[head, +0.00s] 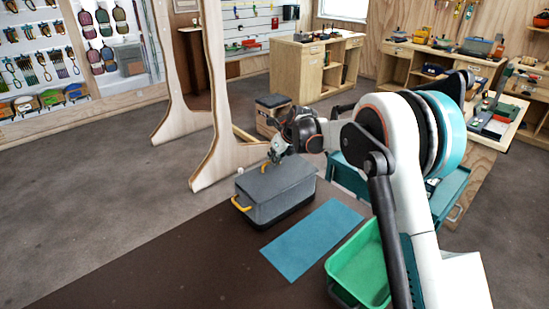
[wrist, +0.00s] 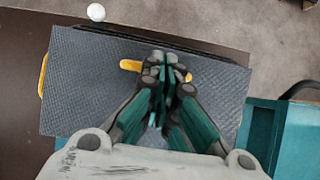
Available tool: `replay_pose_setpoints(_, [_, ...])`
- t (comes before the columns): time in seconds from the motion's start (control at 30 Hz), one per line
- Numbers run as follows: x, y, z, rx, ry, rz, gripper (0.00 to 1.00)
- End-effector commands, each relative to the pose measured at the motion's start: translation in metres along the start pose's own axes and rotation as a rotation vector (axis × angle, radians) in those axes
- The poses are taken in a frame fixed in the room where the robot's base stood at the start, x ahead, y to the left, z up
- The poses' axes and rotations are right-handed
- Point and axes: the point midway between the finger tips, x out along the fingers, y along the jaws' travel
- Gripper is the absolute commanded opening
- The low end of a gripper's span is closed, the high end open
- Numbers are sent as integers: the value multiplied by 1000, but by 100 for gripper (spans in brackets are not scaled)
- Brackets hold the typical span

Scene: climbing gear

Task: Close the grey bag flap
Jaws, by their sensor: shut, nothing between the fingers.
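The grey bag (head: 272,203) stands on the dark table top, with a black lower part and a yellow handle (head: 240,204) on its near left side. Its grey flap (head: 285,176) lies across the top and looks about level; I cannot tell whether it is fully down. In the wrist view the flap (wrist: 90,85) fills the middle as a textured grey panel, with a yellow tab (wrist: 130,66) beside the fingertips. My gripper (head: 276,152) is shut and empty, just over the flap; its fingertips (wrist: 166,62) point at the panel. Contact cannot be told.
A blue mat (head: 312,238) lies to the right of the bag, and a green bin (head: 358,265) stands beyond it at the right. The dark table top (head: 170,265) is clear at the left. A wooden frame (head: 215,150) stands behind. A small white ball (wrist: 96,12) shows in the wrist view.

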Motion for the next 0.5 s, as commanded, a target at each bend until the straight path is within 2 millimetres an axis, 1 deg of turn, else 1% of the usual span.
replay_pose_setpoints(0.17, [-1, 0, 1, 0, -1, 0, 0])
replay_pose_setpoints(0.27, [-6, 0, 1, 0, -1, 0, 0])
replay_pose_setpoints(0.37, [-18, 0, 1, 0, -1, -1, 0])
replay_pose_setpoints(0.5, [-44, -1, 0, 1, -1, -1, 0])
